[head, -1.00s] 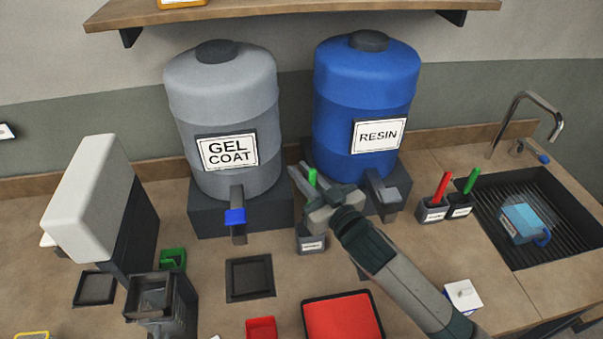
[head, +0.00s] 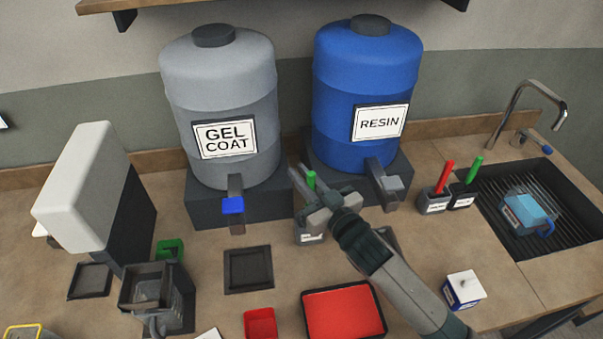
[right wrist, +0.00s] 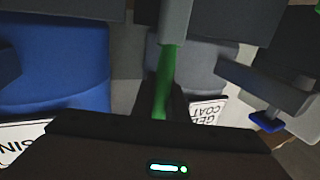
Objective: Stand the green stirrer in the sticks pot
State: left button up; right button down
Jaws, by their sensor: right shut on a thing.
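My right gripper (head: 312,194) is shut on the green stirrer (head: 311,179), whose green top shows just above the jaws. In the right wrist view the green stirrer (right wrist: 163,80) runs up between the fingers. A small grey pot (head: 300,232) with a white label is directly below and behind the gripper; its label is too small to read and its mouth is mostly hidden. The stirrer's lower end is hidden, so I cannot tell whether it is inside the pot. My left gripper is not in view.
Behind stand the grey gel coat tank (head: 222,100) and blue resin tank (head: 367,90), with taps jutting forward. At right, two pots hold a red stick (head: 445,177) and a green stick (head: 474,169), beside the sink (head: 565,190). A red tray (head: 343,312) lies in front.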

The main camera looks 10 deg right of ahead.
jog(key=shift+f+b, duration=1.6)
jog(key=shift+f, duration=1.15)
jog(key=c, duration=1.7)
grip_release()
jog(key=shift+o, duration=0.2)
jog(key=shift+s+f, duration=0.1)
jog(key=shift+s, duration=0.05)
jog(key=b+v, duration=0.5)
jog(key=v, duration=1.2)
